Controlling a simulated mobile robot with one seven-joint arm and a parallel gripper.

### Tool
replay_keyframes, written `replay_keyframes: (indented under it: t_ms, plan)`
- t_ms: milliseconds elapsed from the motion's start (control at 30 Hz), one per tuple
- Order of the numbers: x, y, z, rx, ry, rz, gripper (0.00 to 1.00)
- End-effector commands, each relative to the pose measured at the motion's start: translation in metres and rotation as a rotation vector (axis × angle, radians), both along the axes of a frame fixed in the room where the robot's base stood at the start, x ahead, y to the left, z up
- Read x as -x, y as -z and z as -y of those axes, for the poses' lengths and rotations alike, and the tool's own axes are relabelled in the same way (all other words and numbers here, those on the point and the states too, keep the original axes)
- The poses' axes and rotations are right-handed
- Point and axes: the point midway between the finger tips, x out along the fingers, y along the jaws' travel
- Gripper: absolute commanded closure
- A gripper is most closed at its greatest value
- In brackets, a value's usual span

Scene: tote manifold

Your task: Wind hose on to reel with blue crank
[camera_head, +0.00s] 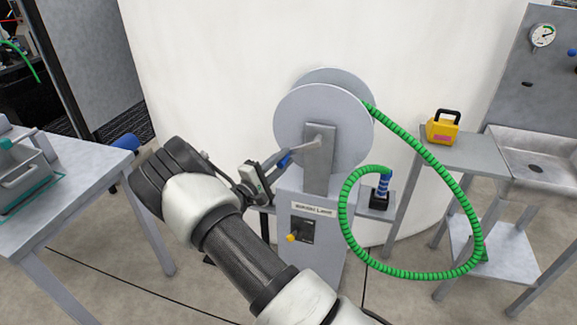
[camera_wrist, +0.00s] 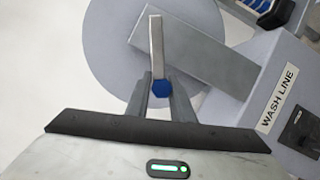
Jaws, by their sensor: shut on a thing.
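The hose reel (camera_head: 318,115) has two grey discs and stands on a grey pedestal labelled WASH LINE. A metal crank arm (camera_head: 304,148) runs from the reel's hub down and left to a blue crank handle (camera_head: 284,160). My gripper (camera_head: 279,162) is shut on the blue handle, which also shows between the fingers in the wrist view (camera_wrist: 161,89). The green ribbed hose (camera_head: 445,180) leaves the reel's upper right, hangs in a wide loop, and curves up to a blue fitting (camera_head: 383,185) on a black base. Hose between the discs is mostly hidden.
A yellow-handled valve (camera_head: 293,236) is on the pedestal front. A yellow case (camera_head: 442,127) stands on a shelf beside a sink (camera_head: 537,165) at right. A grey table (camera_head: 75,185) with a tote (camera_head: 25,175) is at left. A white curved wall is close behind the reel.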

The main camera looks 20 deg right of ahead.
Motion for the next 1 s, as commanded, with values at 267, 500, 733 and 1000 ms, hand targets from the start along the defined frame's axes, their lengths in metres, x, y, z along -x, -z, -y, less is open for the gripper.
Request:
replay_keyframes:
  t_ms: [267, 500, 733, 1000]
  plan:
    - [-0.002, -0.013, -0.004, -0.147, 0.006, 0.092, 1.00]
    - [-0.003, -0.020, -0.006, -0.207, 0.007, 0.130, 1.00]
    - [-0.003, -0.021, -0.006, -0.223, 0.007, 0.140, 1.00]
    - [-0.003, -0.020, -0.006, -0.222, 0.008, 0.139, 1.00]
